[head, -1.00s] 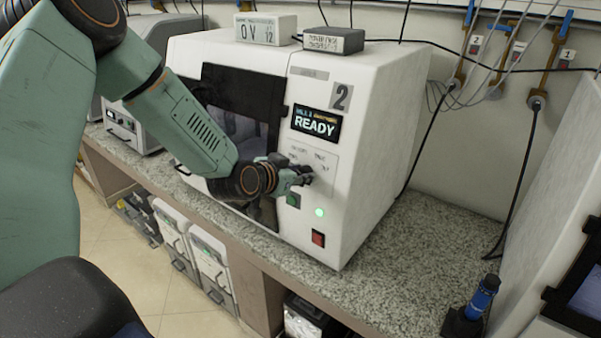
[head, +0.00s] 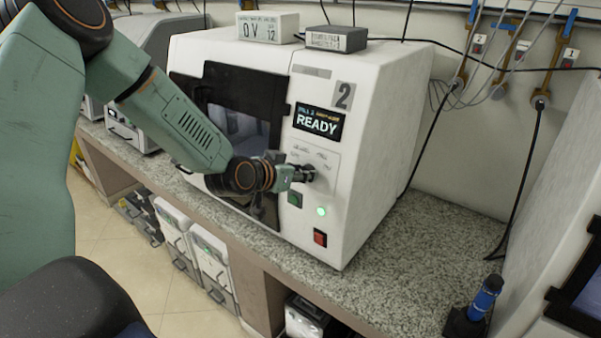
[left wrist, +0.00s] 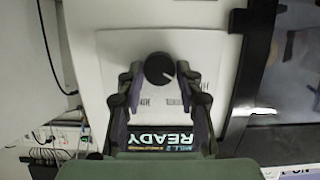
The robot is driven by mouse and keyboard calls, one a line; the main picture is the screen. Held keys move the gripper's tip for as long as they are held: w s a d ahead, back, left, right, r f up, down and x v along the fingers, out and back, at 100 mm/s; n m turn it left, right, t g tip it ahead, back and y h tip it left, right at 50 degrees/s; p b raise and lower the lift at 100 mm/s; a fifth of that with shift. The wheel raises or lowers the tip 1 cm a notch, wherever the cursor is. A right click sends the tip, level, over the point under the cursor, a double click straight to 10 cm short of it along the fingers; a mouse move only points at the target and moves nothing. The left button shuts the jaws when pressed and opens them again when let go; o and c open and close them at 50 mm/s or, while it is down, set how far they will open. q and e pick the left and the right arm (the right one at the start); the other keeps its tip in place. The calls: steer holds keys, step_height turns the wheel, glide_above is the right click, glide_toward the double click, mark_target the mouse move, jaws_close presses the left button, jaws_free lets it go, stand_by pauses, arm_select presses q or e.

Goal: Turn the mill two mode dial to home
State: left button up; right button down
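Mill two (head: 372,140) is a white cabinet marked 2, with a lit screen (head: 317,122) reading READY. Its mode dial (head: 309,173) is a dark round knob on a pale label panel below the screen. In the left wrist view, which is upside down, the dial (left wrist: 159,68) shows a light pointer mark towards the lower right; the small labels around it are unreadable. My left gripper (head: 292,174) is just in front of the dial. In the left wrist view its fingers (left wrist: 160,82) are apart, on either side of the dial, with gaps visible. My right gripper is out of view.
Below the dial are a green button (head: 295,199), a lit green lamp (head: 321,211) and a red switch (head: 320,238). The dark-framed door (head: 276,90) is left of the panel. Two small boxes sit on top of the mill. The granite counter (head: 420,235) right of it is mostly clear.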

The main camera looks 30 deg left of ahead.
arm_select(q)
steer(key=o, duration=0.4)
steer(key=shift+c, duration=0.2)
step_height(320, 180, up, 10)
stand_by(0.4)
stand_by(0.4)
